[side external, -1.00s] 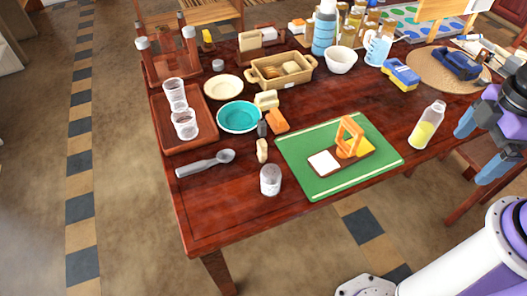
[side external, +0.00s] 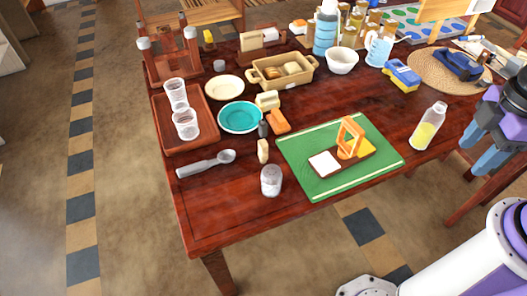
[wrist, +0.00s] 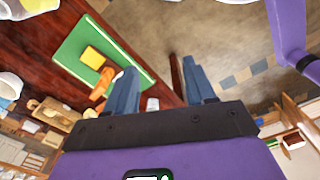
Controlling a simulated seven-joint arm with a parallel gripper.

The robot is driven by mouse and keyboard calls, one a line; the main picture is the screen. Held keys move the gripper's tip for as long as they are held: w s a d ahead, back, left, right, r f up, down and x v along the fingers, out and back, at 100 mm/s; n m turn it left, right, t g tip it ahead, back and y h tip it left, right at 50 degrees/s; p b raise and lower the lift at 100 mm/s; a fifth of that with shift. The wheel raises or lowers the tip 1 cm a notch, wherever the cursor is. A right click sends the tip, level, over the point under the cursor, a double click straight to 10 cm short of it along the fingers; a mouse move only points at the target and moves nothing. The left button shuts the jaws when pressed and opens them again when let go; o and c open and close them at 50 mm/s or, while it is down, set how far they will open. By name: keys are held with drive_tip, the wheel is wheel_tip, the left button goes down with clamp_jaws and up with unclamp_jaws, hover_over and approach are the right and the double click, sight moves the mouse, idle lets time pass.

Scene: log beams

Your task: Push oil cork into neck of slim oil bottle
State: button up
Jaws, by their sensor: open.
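A slim clear bottle (side external: 428,127) with yellow liquid stands upright near the right front edge of the table, right of the green board. Its neck points up; I cannot tell whether a cork sits in it. No separate oil cork can be made out with certainty. My gripper (side external: 478,147) is open and empty, to the right of the bottle and apart from it. In the wrist view my gripper (wrist: 161,80) shows two spread blue-grey fingers with the table edge and floor beyond.
A green board (side external: 320,185) with bread, cheese and an orange item lies left of the bottle. A glass jar (side external: 271,180) stands at the front. A blue and yellow sponge (side external: 402,77) and several bottles (side external: 352,25) are farther back. Bare table lies around the bottle.

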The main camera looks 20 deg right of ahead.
drive_tip(key=m, duration=1.3)
hover_over(263, 143)
wheel_tip(263, 143, down, 10)
drive_tip(key=f, duration=1.1)
drive_tip(key=shift+s, duration=0.3)
drive_tip(key=shift+w+f, duration=0.15)
drive_tip(key=shift+f, duration=1.35)
drive_tip(key=shift+w+f, duration=0.1)
drive_tip(key=shift+f, duration=1.4)
clamp_jaws()
